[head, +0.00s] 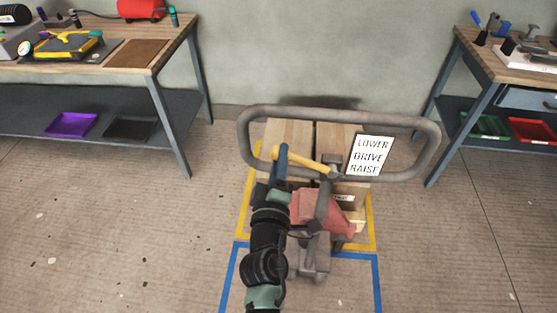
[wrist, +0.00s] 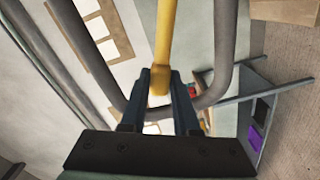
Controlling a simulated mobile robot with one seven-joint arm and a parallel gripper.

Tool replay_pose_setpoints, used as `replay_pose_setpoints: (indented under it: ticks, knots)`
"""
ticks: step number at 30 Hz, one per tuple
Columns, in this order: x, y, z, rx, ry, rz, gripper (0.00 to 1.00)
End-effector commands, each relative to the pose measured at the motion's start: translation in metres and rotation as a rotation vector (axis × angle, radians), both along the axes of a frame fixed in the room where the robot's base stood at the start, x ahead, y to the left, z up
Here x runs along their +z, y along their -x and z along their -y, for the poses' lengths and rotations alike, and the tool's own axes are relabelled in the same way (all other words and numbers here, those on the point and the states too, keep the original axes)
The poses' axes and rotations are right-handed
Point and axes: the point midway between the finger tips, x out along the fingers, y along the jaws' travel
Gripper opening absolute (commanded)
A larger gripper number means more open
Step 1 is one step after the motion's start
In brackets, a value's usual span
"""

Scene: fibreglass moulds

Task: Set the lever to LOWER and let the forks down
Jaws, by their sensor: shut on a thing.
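The yellow lever (head: 305,160) runs from a grey pivot on the jack's handle up and leftward to my gripper (head: 280,158). In the wrist view, my gripper (wrist: 160,90) is shut on the end of the yellow lever (wrist: 165,40). The sign (head: 370,156) beside the pivot reads LOWER, DRIVE, RAISE from top to bottom. The pallet jack has a grey loop handle (head: 340,113) and a red body (head: 318,212). The forks are hidden from view, so I cannot tell their height.
Wooden boxes (head: 290,133) stand behind the handle, inside yellow floor tape (head: 374,225). Blue tape (head: 378,285) marks the floor in front. A workbench stands at left (head: 182,45) and another at right (head: 480,55).

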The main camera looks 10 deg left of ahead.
Motion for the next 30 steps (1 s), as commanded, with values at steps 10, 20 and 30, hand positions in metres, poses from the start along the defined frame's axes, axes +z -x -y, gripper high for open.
replay_pose_setpoints:
  ticks: [10, 20, 30]
  knots:
    - [0.0117, 0.0, 0.0008, 0.001, -0.099, 0.0, 0.0]
    - [0.0128, -0.0002, 0.0013, 0.0, -0.108, 0.002, 0.0]
    - [0.0124, -0.0002, 0.0013, 0.001, -0.105, 0.001, 0.6]
